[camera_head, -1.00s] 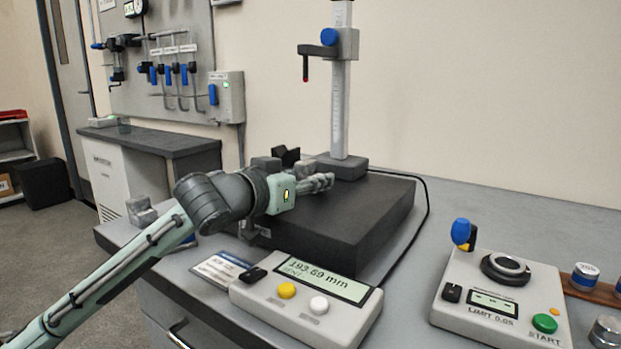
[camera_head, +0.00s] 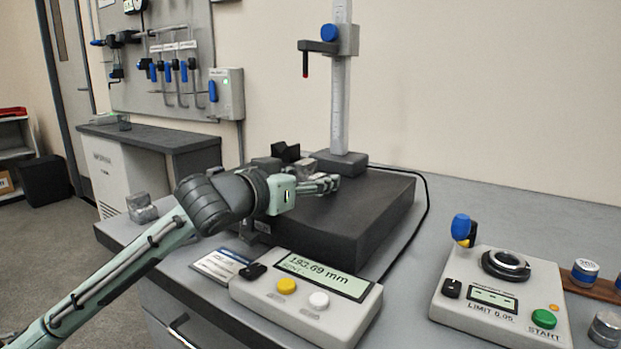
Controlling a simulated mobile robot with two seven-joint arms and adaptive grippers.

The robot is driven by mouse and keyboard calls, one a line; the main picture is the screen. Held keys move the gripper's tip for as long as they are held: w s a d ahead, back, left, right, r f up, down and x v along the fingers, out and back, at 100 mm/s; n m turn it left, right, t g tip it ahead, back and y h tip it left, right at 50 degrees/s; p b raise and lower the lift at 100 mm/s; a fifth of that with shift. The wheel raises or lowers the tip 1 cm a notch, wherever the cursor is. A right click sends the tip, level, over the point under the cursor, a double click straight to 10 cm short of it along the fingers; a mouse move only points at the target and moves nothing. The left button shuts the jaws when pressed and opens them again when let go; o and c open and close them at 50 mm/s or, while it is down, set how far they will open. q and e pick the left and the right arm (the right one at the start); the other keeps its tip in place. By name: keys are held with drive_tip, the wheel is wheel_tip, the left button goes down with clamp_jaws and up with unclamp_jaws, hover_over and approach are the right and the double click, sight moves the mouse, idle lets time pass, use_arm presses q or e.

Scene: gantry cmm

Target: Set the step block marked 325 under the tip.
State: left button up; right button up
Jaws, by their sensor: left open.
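The height gauge's thin probe has a red tip (camera_head: 305,74), high above the dark granite plate (camera_head: 370,215). My left gripper (camera_head: 334,184) is open, low over the plate near the gauge base, below and slightly right of the tip in the picture. A grey metal block (camera_head: 306,169) sits just behind its fingers, partly hidden by them; I cannot tell whether they touch. Another grey stepped block (camera_head: 141,208) stands at the bench's left end. A darker grey block (camera_head: 264,164) is partly hidden behind my arm. I cannot read 325 on any block. My right gripper is out of view.
The gauge column (camera_head: 339,90) rises from a dark base (camera_head: 342,161) on the plate. A black block (camera_head: 287,152) stands left of it. A readout box (camera_head: 345,312) showing 193.69 mm is in front. A control box (camera_head: 500,300) is at right. The plate's right front is clear.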

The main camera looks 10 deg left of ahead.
use_arm(q)
drive_tip(key=v, duration=1.2)
drive_tip(key=shift+s+d, duration=0.1)
